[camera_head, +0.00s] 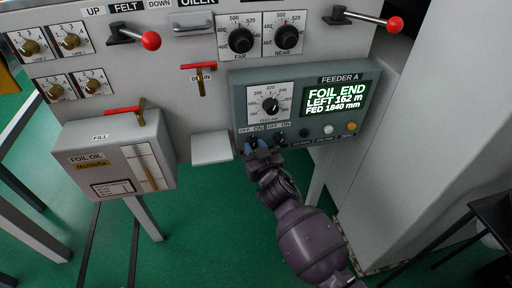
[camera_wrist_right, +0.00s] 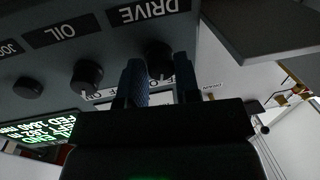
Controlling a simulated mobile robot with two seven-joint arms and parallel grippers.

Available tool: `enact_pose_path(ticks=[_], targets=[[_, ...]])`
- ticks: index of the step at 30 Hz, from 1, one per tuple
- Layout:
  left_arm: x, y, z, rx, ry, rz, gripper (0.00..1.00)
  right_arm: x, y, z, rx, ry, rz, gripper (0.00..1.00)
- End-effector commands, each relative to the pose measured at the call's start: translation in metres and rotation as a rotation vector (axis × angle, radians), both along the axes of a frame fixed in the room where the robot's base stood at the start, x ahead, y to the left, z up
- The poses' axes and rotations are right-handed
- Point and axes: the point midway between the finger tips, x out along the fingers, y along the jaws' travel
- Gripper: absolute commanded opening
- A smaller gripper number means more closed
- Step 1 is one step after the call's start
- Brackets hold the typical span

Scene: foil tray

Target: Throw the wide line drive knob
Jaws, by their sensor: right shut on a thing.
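The grey Feeder A panel (camera_head: 300,88) carries the drive knob, which my right gripper (camera_head: 258,146) mostly hides in the head view. In the right wrist view the dark round drive knob (camera_wrist_right: 160,58) sits under the label DRIVE (camera_wrist_right: 149,12), between the two blue-grey fingers of my right gripper (camera_wrist_right: 160,82). The gripper is shut on the knob. The knob's exact turn position is hard to read behind the fingers. My left gripper is not in view.
The oil knob (camera_wrist_right: 87,75) sits close beside the drive knob. A lit screen (camera_head: 336,97) reads FOIL END. A large dial (camera_head: 270,105) is above the small knobs. A foil oil box (camera_head: 115,155) stands left. Green floor is open below.

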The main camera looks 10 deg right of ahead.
Motion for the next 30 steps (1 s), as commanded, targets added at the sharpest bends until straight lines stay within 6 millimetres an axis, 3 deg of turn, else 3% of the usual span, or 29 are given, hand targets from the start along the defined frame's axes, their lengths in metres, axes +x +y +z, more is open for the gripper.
enact_pose_path(ticks=[18, 30], targets=[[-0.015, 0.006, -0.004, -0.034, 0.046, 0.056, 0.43, 0.0, 0.001, 0.004, -0.553, -0.002, 0.001, 0.06], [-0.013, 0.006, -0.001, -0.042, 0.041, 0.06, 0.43, 0.0, 0.001, 0.002, -0.741, 0.001, 0.0, 0.06]])
